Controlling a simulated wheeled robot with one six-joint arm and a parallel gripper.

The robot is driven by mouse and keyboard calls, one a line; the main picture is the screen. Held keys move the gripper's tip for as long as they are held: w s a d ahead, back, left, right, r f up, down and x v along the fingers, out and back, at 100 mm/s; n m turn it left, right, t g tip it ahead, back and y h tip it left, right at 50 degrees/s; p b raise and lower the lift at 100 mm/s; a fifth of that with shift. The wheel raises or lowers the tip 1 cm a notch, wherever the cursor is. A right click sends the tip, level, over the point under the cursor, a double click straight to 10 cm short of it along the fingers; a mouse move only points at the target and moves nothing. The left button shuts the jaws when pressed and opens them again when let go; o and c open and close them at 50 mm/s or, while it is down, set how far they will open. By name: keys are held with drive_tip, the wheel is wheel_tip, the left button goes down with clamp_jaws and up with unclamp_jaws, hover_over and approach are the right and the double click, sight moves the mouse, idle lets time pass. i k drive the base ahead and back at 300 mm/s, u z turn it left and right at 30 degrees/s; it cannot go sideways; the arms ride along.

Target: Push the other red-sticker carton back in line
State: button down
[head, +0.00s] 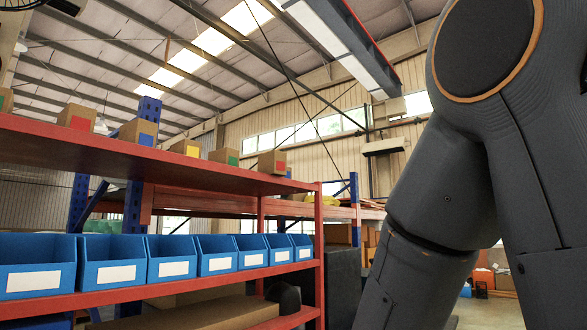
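Two red-sticker cartons stand on the red top shelf (150,160) in the head view. One red-sticker carton (76,117) is toward the left, its lower part cut off by the shelf's front edge. The other red-sticker carton (270,162) is near the right end of the row. It appears closer to the front edge than its neighbours and partly covers a carton with a blue patch (289,173) behind it. My gripper is out of view; only my dark arm links show at the right, apart from the cartons in the picture.
Cartons with blue (138,131), yellow (186,148) and green (224,156) stickers share the top shelf. Several blue bins (118,262) with white labels line the shelf below. A red upright post (319,250) stands at the shelf's right end.

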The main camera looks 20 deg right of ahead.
sight(274, 163)
drive_tip(key=z, duration=1.95)
drive_tip(key=i, duration=2)
drive_tip(key=u, duration=2.25)
